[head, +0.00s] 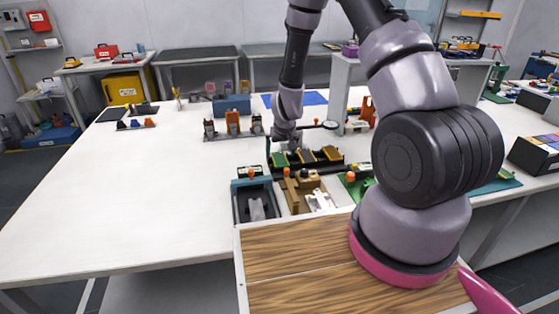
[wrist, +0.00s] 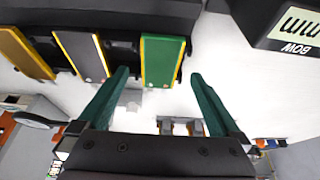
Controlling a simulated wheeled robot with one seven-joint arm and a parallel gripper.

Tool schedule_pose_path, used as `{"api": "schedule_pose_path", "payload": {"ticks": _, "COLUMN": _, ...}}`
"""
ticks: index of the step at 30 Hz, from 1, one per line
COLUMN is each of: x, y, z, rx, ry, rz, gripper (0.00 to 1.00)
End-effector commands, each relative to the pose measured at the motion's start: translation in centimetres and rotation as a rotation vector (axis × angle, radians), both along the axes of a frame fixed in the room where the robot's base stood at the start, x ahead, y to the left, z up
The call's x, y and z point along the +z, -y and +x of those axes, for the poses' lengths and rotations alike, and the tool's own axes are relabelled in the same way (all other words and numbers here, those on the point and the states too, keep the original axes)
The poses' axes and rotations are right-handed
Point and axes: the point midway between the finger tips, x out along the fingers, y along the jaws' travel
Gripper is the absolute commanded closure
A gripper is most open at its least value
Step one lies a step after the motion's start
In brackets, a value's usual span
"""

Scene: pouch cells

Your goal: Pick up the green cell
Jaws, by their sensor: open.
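The green cell (wrist: 161,60) is a flat plate with yellow edges, in a slot of a black rack (wrist: 122,48). In the head view the green cell (head: 280,160) is at the left end of the rack (head: 327,169). My gripper (wrist: 160,75) is open, with one dark green finger on each side of the cell's near end in the picture. I cannot tell whether either finger touches it. In the head view my gripper (head: 283,144) is just behind the rack, partly hidden.
A grey cell (wrist: 82,54) and a yellow-orange cell (wrist: 24,52) stand in the same rack. A dark box labelled BOW (wrist: 285,28) is at the upper right of the wrist view. Fixtures stand in front of the rack.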

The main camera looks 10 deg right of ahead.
Motion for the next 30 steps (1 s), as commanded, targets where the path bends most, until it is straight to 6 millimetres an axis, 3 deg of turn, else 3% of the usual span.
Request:
{"api": "schedule_pose_path", "payload": {"ticks": 5, "x": -1.9, "y": 0.0, "z": 0.7, "rx": -0.001, "ry": -0.002, "rz": 0.0, "gripper": 0.0}}
{"api": "schedule_pose_path", "payload": {"ticks": 12, "x": -2.0, "y": 0.0, "z": 0.9, "rx": 0.0, "ry": 0.0, "rz": 0.0, "gripper": 0.0}}
{"api": "schedule_pose_path", "payload": {"ticks": 13, "x": -2.0, "y": 0.0, "z": 0.9, "rx": 0.0, "ry": 0.0, "rz": 0.0, "gripper": 0.04}}
{"api": "schedule_pose_path", "payload": {"ticks": 19, "x": -2.0, "y": 0.0, "z": 0.9, "rx": 0.0, "ry": 0.0, "rz": 0.0, "gripper": 0.8}}
{"api": "schedule_pose_path", "payload": {"ticks": 30, "x": -1.4, "y": 0.0, "z": 0.9, "rx": 0.001, "ry": 0.001, "rz": 0.0, "gripper": 0.82}}
